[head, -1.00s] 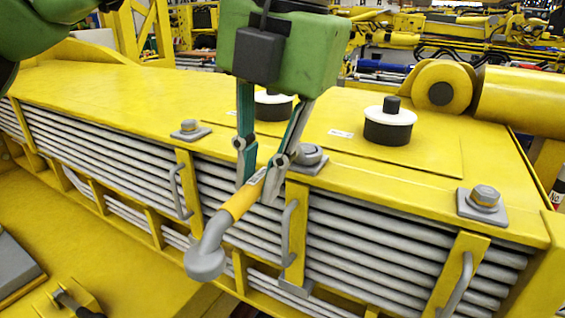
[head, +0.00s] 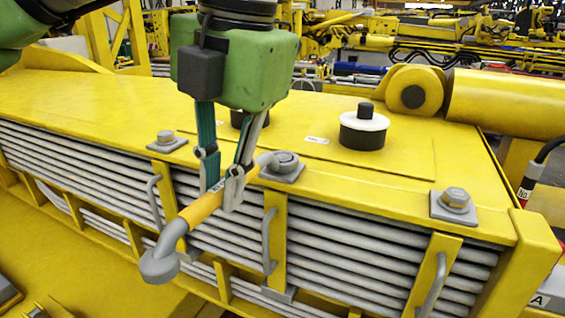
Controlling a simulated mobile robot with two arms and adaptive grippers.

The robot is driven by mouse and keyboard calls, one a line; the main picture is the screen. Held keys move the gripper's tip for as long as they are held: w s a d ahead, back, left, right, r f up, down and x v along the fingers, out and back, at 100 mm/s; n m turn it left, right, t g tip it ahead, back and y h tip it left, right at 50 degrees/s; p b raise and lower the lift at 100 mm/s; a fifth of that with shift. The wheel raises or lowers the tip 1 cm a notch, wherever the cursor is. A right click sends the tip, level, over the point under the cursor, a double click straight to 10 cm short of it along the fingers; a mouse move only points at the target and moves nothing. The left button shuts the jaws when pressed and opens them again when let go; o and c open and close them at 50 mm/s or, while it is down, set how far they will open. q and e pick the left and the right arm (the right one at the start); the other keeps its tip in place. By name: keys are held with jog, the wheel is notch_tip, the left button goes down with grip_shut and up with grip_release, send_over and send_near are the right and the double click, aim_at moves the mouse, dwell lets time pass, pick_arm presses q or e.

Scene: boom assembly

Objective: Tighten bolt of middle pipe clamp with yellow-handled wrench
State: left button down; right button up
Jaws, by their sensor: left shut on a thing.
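The wrench has a yellow handle (head: 202,208) and a grey, bent lower head (head: 160,263). The wrench slants down to the left in front of the clamps. The middle clamp (head: 273,238) is a yellow upright bar with a grey handle, over the grey pipes (head: 345,235). My right gripper is not in view.
Other clamp bolts sit to the left (head: 166,137) and right (head: 455,197) on the yellow boom (head: 90,90). A black and white cap (head: 364,128) stands on its top, with another partly hidden behind my gripper. A yellow cylinder (head: 510,100) lies at the back right.

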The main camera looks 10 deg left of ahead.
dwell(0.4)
pick_arm(q)
jog(key=shift+w+a+m, duration=0.2)
jog(key=shift+a+m, duration=0.1)
jog(key=shift+a, duration=0.2)
jog(key=shift+r+p, duration=0.1)
jog(key=shift+p, duration=0.25)
jog(key=shift+w+a+m, duration=0.2)
jog(key=shift+a+m, duration=0.2)
jog(key=shift+w+a+m+t, duration=0.2)
jog(key=shift+a+m+t, duration=0.1)
jog(key=shift+a, duration=0.05)
jog(key=shift+w+a, duration=0.1)
dwell(0.4)
jog(key=shift+w+a+m, duration=0.15)
jog(key=shift+a+m, duration=0.15)
jog(key=shift+m, duration=0.1)
